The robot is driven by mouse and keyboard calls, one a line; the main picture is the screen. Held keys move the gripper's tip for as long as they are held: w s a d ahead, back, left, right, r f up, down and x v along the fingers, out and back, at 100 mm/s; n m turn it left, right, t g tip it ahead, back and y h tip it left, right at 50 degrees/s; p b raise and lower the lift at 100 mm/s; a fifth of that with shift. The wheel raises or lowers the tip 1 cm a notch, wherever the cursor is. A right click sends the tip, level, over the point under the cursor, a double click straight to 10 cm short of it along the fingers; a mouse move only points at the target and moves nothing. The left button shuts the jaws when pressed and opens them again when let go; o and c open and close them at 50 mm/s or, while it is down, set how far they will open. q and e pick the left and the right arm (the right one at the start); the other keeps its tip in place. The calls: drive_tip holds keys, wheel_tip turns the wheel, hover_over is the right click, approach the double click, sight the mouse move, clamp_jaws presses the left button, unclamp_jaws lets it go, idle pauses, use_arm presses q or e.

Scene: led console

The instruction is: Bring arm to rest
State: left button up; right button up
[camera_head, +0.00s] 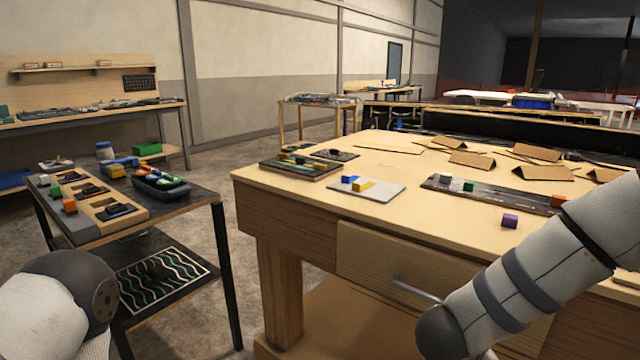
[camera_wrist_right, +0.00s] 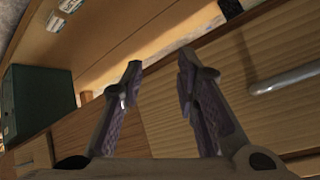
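My right arm (camera_head: 530,270) reaches in from the right in the head view, in front of the wooden table (camera_head: 290,205). Its gripper is out of the head view. In the right wrist view my right gripper (camera_wrist_right: 157,82) has its two fingers apart with nothing between them. It faces the wooden drawer front (camera_wrist_right: 175,105), whose metal handle (camera_wrist_right: 285,80) is to the right. My left arm (camera_head: 60,305) shows at the lower left of the head view. The left gripper is not visible.
A low side table (camera_head: 200,195) with switches and a dark tray (camera_head: 160,184) stands left. Floor shows between the tables.

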drive_tip(key=s+a+f+n+g+y, duration=0.1)
drive_tip(key=s+a+f+n+y, duration=0.15)
drive_tip(key=s+f+n, duration=0.4)
drive_tip(key=s+a+f+n+g+y, duration=0.1)
drive_tip(key=s+a+f+n+y, duration=0.2)
drive_tip(key=s+f, duration=0.65)
drive_tip(key=s+f+n+g+y, duration=0.1)
drive_tip(key=s+n+g, duration=0.4)
drive_tip(key=s, duration=1.5)
drive_tip(key=shift+s+d+y, duration=0.2)
drive_tip(key=shift+d+y, duration=0.15)
drive_tip(key=shift+d, duration=0.05)
